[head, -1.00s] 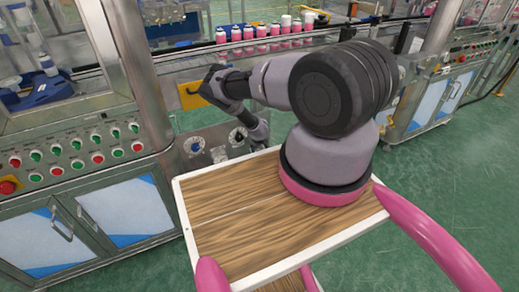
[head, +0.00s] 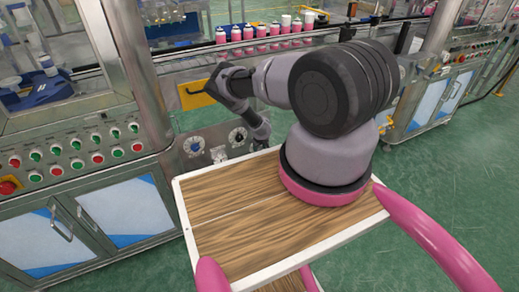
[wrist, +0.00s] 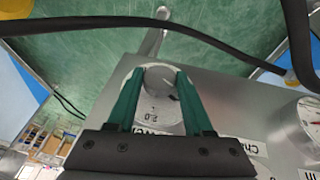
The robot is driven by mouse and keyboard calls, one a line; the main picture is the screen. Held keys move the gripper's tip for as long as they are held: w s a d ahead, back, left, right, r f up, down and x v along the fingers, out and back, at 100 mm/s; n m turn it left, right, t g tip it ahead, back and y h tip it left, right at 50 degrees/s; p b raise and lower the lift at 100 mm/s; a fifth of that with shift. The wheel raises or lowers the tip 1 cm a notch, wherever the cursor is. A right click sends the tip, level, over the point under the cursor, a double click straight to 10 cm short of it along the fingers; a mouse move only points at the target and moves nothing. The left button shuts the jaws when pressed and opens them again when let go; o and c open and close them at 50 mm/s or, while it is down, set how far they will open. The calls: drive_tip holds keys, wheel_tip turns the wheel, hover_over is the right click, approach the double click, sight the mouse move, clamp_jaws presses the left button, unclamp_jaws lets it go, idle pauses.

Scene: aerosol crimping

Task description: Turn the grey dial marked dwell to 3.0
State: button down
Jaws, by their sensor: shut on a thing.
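The grey dial (wrist: 160,79) shows in the wrist view as a round knob on a pale scale plate. The number 2.0 (wrist: 153,116) is readable on the plate below the knob; a label below that is partly hidden by my gripper. My gripper (wrist: 160,76) has one green finger on each side of the knob and is shut on it. The pointer setting cannot be read for sure. In the head view my wrist hangs at the machine's panel, and the gripped dial is hidden there.
A second dial (wrist: 311,117) sits to the right in the wrist view. In the head view two round dials, one on the left (head: 194,146) and one closer to my arm (head: 238,137), sit on the panel. A wood-topped table (head: 225,205) stands in front.

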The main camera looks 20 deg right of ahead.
drive_tip(key=y, duration=0.2)
drive_tip(key=d+m+y, duration=0.1)
drive_tip(key=y, duration=0.2)
drive_tip(key=shift+d, duration=0.1)
drive_tip(key=shift+d+f+m+y, duration=0.1)
drive_tip(key=shift+m+y, duration=0.4)
drive_tip(key=shift+y, duration=1.9)
drive_tip(key=shift+c, duration=1.5)
unclamp_jaws()
drive_tip(key=v, duration=1)
drive_tip(key=shift+s+r, duration=0.25)
drive_tip(key=shift+d, duration=0.1)
